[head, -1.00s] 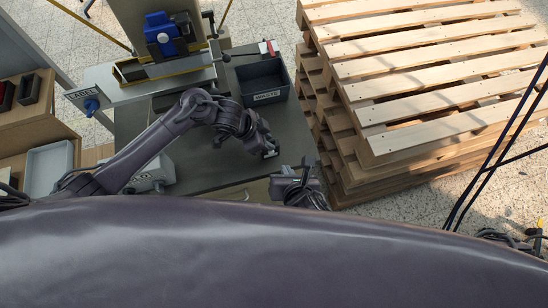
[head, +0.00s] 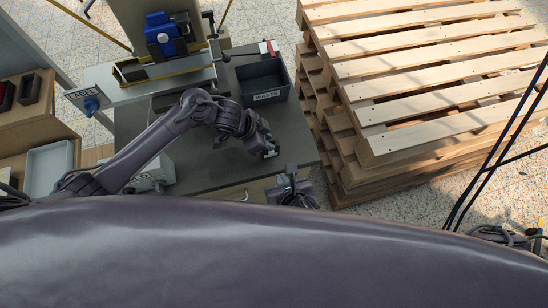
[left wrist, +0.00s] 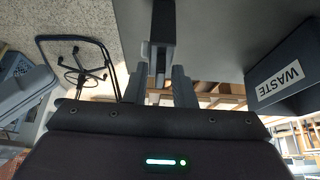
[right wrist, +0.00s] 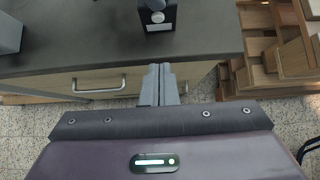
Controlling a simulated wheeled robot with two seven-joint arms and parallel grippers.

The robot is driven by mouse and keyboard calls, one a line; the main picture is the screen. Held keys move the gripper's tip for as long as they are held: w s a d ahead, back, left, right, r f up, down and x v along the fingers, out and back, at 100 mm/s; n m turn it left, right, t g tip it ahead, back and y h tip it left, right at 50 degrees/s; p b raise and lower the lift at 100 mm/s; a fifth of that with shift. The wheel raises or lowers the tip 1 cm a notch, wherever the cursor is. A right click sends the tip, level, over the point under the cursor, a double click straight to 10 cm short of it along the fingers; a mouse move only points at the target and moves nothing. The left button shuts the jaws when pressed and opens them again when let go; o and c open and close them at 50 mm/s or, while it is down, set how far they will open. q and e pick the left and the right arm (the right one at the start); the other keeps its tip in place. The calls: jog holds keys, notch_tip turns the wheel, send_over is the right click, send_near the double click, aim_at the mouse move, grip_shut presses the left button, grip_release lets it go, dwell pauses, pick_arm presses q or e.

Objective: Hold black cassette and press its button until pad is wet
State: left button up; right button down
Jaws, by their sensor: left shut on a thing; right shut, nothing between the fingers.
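My left gripper (head: 268,148) is over the front right part of the grey table. It is shut on the black cassette, a dark block (left wrist: 163,28) between its fingers in the left wrist view. In the right wrist view the cassette (right wrist: 168,20) shows near the top edge, with a pale round button (right wrist: 158,17) facing my right gripper. My right gripper (right wrist: 160,72) is shut and empty, its fingertips pointing toward the cassette with a gap between. In the head view it is a little below my left gripper. The pad is not clearly visible.
A dark WASTE bin (head: 263,82) stands at the table's back right. A blue-headed press (head: 166,36) stands at the back left. Stacked wooden pallets (head: 420,70) stand right of the table. The table middle is clear.

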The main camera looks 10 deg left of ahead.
jog(key=w+a+f, duration=0.1)
jog(key=w, duration=0.1)
jog(key=w+a+f, duration=0.1)
jog(key=w, duration=0.1)
jog(key=w+a+f, duration=0.1)
jog(key=w+f, duration=0.1)
jog(key=shift+w+f, duration=0.1)
jog(key=shift+w, duration=0.3)
jog(key=shift+w+a, duration=0.1)
jog(key=shift+w, duration=0.25)
jog(key=shift+w, duration=0.1)
